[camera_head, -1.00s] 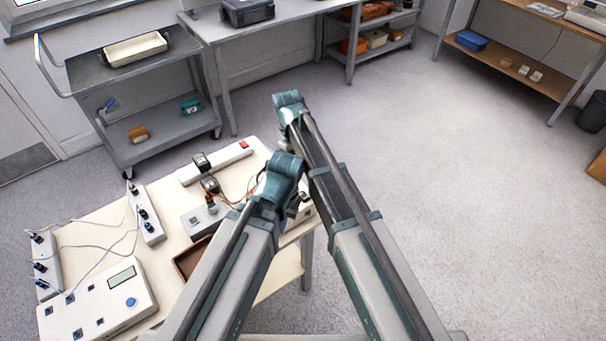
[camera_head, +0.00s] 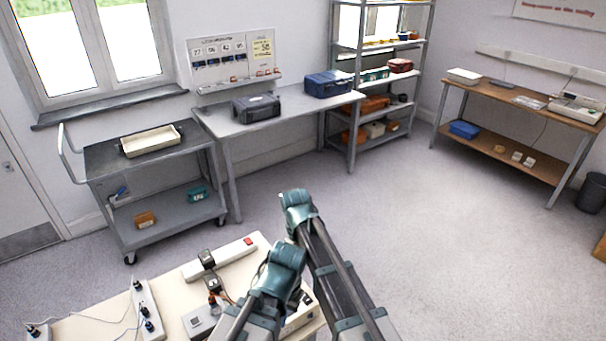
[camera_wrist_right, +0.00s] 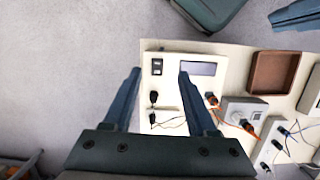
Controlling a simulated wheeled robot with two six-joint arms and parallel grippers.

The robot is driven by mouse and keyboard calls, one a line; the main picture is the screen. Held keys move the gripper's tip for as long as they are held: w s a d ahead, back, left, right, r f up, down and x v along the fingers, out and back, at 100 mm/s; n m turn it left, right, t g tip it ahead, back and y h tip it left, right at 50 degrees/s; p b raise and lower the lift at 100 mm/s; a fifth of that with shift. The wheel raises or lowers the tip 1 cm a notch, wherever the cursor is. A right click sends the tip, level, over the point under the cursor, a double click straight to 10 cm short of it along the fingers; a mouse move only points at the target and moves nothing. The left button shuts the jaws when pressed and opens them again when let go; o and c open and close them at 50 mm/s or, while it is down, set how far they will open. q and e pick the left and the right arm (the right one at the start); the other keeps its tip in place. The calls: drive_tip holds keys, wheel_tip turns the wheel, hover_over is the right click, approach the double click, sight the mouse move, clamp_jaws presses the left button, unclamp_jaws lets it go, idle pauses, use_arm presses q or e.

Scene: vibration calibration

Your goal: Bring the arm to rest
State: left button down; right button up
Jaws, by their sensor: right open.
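My right gripper (camera_wrist_right: 158,72) is open and empty in the right wrist view, its two dark blue fingers well apart. It is over the edge of a pale table, in front of a white device with a grey display (camera_wrist_right: 198,68); I cannot tell the height. In the head view my two arms reach up from the bottom, with teal joints, and hide part of the table (camera_head: 85,325). A blue finger-like piece (camera_wrist_right: 296,14) at the wrist view's upper right may belong to my left gripper; its jaws cannot be made out.
The table carries a white power strip (camera_head: 222,258), a socket strip with black plugs (camera_head: 149,312), a grey box (camera_wrist_right: 243,110) and a brown tray (camera_wrist_right: 275,72). A grey cart (camera_head: 165,219), a bench (camera_head: 215,122) and shelves stand behind. The floor (camera_head: 430,220) at right is clear.

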drive_tip(key=s+d+m+t+b, duration=0.1)
drive_tip(key=s+d, duration=0.5)
drive_tip(key=s, duration=0.9)
drive_tip(key=shift+f+m+t, duration=0.3)
drive_tip(key=shift+f+m, duration=0.15)
drive_tip(key=shift+m, duration=0.45)
drive_tip(key=shift+s, duration=0.1)
